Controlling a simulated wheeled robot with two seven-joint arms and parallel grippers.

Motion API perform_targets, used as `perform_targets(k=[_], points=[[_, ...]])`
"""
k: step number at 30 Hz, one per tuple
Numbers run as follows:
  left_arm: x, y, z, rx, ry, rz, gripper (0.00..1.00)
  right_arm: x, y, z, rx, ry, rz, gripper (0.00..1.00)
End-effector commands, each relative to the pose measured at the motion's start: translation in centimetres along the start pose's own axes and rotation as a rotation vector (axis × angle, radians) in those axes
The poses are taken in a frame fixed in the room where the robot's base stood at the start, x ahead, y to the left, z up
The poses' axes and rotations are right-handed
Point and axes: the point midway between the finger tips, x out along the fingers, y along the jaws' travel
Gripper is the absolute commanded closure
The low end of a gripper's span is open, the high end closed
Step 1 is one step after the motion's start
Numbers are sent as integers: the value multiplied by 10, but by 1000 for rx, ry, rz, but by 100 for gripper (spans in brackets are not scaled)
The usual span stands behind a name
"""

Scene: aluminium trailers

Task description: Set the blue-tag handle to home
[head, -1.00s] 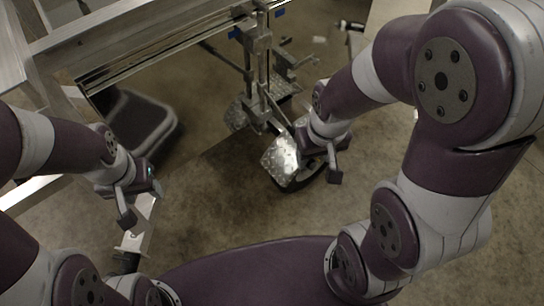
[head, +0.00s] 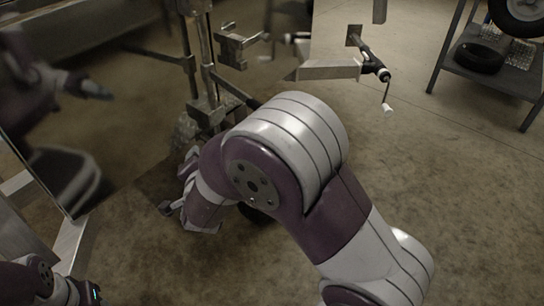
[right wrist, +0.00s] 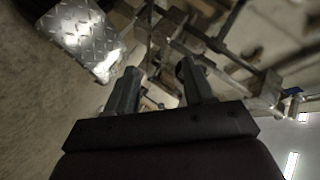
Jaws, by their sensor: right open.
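A small blue tag (right wrist: 293,91) shows at the right of the right wrist view, on the end of a metal bracket. I cannot clearly make out its handle there. In the head view a crank handle with a white grip (head: 387,110) hangs from a dark jack (head: 372,65); I see no clear blue tag on it. My right gripper (right wrist: 157,72) is open and empty, with metal bars beyond its fingers. In the head view it is low beside the trailer post, partly hidden by my arm. My left gripper's body (head: 88,292) is at the bottom left edge; its fingers are out of frame.
A metal post with clamps (head: 205,60) stands at the trailer front. A tread-plate fender (right wrist: 85,35) is close to my right gripper. A dark shelf with tyres (head: 490,75) stands at the far right. The concrete floor between shelf and trailer is clear.

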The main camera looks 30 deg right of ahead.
Motion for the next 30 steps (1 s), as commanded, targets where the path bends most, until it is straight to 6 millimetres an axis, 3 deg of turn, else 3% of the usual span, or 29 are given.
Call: perform_targets(k=[1,3,6,9,13,21,30], points=[[49,0,6,0,0,0,49,17,30,0,150,183,-44,47],[57,0,6,0,1,0,49,7,33,-36,336,436,-112,47],[57,0,6,0,3,0,49,-20,34,-75,500,688,-208,47],[55,0,6,0,3,0,49,-38,34,-94,571,814,-270,47],[60,0,6,0,3,0,49,-34,35,-109,591,851,-287,47],[79,0,9,0,2,0,49,8,36,-159,588,851,-287,47],[89,0,10,0,2,0,49,35,33,-192,585,844,-286,47]])
